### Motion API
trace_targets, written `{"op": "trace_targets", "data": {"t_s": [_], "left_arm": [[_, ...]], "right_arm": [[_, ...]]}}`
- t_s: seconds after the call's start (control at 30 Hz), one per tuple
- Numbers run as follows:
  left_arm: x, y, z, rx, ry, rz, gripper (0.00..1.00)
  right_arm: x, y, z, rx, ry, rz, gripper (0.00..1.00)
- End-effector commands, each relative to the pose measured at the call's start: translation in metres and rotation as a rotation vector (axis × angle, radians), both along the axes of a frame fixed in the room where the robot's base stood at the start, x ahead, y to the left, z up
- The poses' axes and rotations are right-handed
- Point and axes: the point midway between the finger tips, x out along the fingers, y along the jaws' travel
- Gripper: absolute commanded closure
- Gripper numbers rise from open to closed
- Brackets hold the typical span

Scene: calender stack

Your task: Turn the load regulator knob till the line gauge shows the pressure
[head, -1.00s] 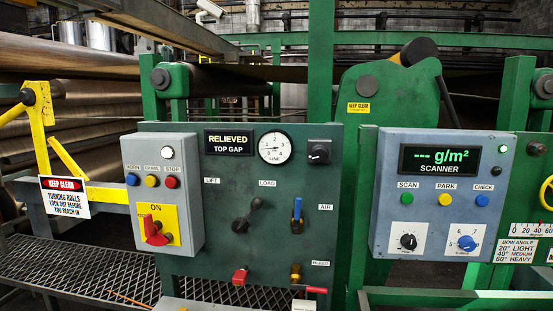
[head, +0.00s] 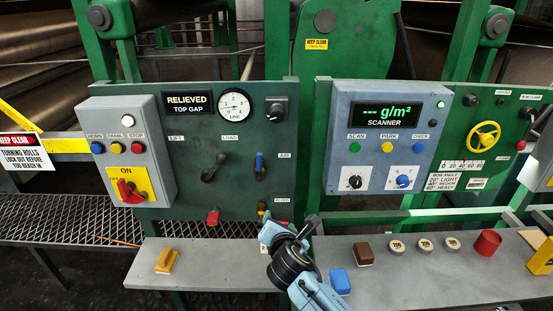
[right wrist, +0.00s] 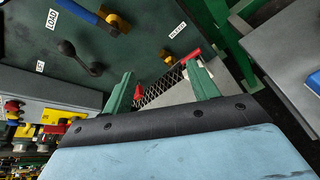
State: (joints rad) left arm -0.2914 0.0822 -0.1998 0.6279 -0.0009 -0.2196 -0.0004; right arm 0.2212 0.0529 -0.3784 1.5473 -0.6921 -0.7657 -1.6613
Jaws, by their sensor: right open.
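The round white line gauge (head: 233,104) is at the top of the dark green panel. Its dial is small and I cannot read the needle surely. A black knob (head: 278,111) on a dark square plate is just right of the gauge; its label is too small to read. My right gripper (head: 288,232) is low in front of the panel, below the knob and apart from it. In the right wrist view its two green fingers (right wrist: 162,88) are spread, with nothing held between them. My left gripper is out of view.
The LOAD lever (head: 213,168), blue AIR valve (head: 259,166) and a red handle (head: 212,217) project from the panel near the gripper. A grey shelf (head: 430,280) on the right carries a red cup (head: 487,242), blue block (head: 340,281) and brown block (head: 363,253).

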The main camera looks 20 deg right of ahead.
Motion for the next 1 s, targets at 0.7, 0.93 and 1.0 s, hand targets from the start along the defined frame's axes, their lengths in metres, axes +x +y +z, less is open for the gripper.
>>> {"op": "trace_targets", "data": {"t_s": [0.7, 0.93, 1.0], "left_arm": [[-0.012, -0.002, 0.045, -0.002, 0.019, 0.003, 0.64], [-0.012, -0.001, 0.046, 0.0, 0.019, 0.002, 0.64], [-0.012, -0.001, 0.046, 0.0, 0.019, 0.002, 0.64]], "right_arm": [[0.055, -0.009, 0.236, -0.519, -0.236, -0.008, 0.41], [0.093, -0.02, 0.235, -0.518, -0.236, -0.006, 0.41], [0.104, -0.023, 0.235, -0.517, -0.235, -0.008, 0.41]]}}
